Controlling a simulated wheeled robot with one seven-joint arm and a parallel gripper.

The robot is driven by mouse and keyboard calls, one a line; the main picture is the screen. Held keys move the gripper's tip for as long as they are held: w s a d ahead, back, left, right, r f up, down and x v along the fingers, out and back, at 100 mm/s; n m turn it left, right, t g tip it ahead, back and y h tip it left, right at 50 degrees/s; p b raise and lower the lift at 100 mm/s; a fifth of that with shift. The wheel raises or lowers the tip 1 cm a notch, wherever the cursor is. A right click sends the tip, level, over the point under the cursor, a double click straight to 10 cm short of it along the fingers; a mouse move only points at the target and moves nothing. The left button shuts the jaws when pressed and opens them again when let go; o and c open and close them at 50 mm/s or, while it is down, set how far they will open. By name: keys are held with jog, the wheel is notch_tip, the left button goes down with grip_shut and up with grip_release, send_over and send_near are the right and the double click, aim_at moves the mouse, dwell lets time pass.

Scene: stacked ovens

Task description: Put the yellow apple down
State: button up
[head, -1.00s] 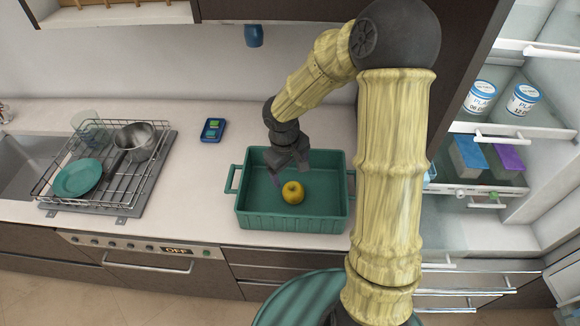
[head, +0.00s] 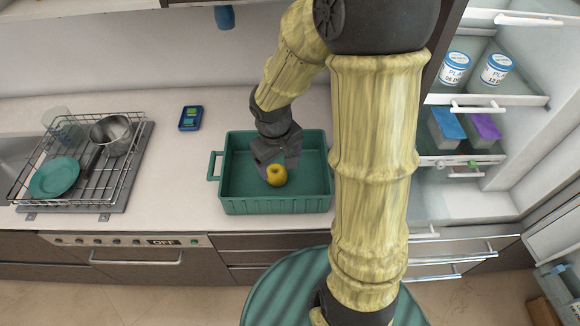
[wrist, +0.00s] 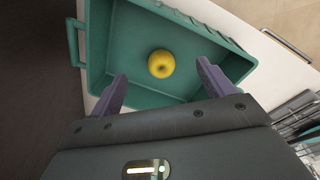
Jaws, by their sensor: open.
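The yellow apple (head: 277,175) rests in the green tray (head: 275,206) on the counter. In the wrist view the apple (wrist: 161,63) lies on the tray floor, beyond and between my fingertips, with a gap to each finger. My gripper (head: 277,160) is over the tray, right by the apple; in the wrist view its purple fingers (wrist: 162,72) are spread wide with nothing between the pads. In the head view the gripper's dark body hides part of the tray floor behind the apple.
A wire dish rack (head: 85,165) with a teal plate (head: 54,177) and a metal pot (head: 113,135) stands left. A blue-and-green device (head: 190,118) lies behind the tray. An open fridge (head: 470,200) is at right. Counter between rack and tray is clear.

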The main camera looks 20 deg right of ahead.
jog(key=s+r+m+t+y, duration=0.1)
jog(key=s+r+m, duration=0.2)
jog(key=s, duration=0.4)
jog(key=shift+d+r+t, duration=0.35)
jog(key=shift+d+t, duration=0.05)
jog(key=shift+d, duration=0.05)
jog(key=shift+w, duration=0.1)
